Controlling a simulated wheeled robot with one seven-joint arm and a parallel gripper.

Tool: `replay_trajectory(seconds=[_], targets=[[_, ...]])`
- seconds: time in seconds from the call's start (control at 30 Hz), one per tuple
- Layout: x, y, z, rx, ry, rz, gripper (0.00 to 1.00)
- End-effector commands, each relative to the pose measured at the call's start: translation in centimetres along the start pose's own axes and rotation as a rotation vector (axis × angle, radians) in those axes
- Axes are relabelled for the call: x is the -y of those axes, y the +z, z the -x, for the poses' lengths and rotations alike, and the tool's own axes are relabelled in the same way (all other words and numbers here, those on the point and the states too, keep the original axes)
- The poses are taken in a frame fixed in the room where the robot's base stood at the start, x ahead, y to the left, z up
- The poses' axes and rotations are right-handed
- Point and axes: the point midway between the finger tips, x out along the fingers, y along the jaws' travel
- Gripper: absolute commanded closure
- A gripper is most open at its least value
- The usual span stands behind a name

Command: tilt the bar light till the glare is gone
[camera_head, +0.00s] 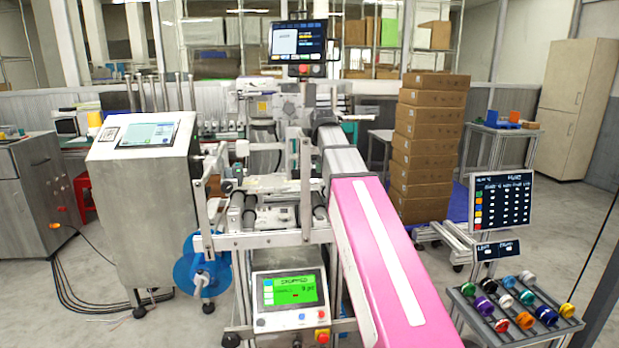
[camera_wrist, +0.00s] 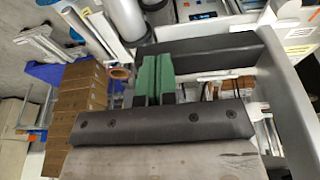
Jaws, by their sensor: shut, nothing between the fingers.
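My gripper (camera_wrist: 156,66) shows in the wrist view, its two green-padded fingers side by side and shut with nothing between them. A long dark bar (camera_wrist: 215,52) lies across the view behind the fingers; it may be the bar light, but I cannot be sure. I cannot tell whether the fingers touch it. In the head view a pink surface (camera_head: 365,250) slopes toward me from the machine. A long white strip (camera_head: 393,255) runs down its length and may be glare or a printed band. I cannot pick out the bar light or my gripper in the head view.
The machine's frame and rollers (camera_head: 275,205) stand left of the pink surface. A green-lit control panel (camera_head: 290,290) is below. Stacked cartons (camera_head: 430,145) stand behind right. A rack of coloured reels (camera_head: 515,305) and a dark screen (camera_head: 501,203) are at right. A steel cabinet (camera_head: 145,225) stands left.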

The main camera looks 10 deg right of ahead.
Motion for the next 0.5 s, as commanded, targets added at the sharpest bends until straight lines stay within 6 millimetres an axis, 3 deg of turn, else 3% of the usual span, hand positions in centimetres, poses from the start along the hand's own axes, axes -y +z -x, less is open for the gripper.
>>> replay_trajectory(seconds=[0.03,0.5], targets=[[0.00,1.36,-1.71,0.041,0.000,0.000,1.00],[0.00,1.66,-2.18,0.041,0.000,0.000,1.00]])
